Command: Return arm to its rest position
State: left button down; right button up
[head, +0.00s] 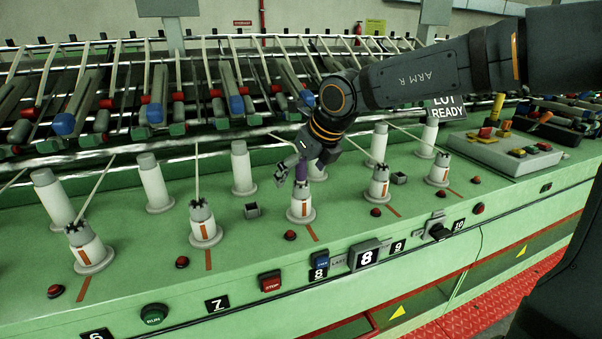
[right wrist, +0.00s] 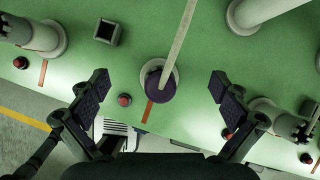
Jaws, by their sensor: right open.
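My right arm (head: 420,75), marked ARM R, reaches in from the upper right over the green machine. Its gripper (head: 290,168) points down at the spindle position (head: 301,209) above the plate numbered 8. That position has a purple piece on top. In the right wrist view the right gripper (right wrist: 158,88) is wide open. Its two fingers stand apart on either side of a dark purple round top (right wrist: 160,84) with a pale strand running up from it. The fingers do not touch it. My left gripper is not in view.
More white spindles (head: 204,222) with pale strands stand along the green deck (head: 130,270). Taller white bobbins (head: 154,183) stand behind them. Red buttons (head: 290,235) and small square cups (head: 252,210) lie between. A control box (head: 505,148) and a LOT READY sign (head: 447,108) are at right.

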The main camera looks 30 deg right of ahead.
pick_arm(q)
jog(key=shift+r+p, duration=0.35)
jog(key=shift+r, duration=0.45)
pick_arm(e)
jog(key=shift+r, duration=0.85)
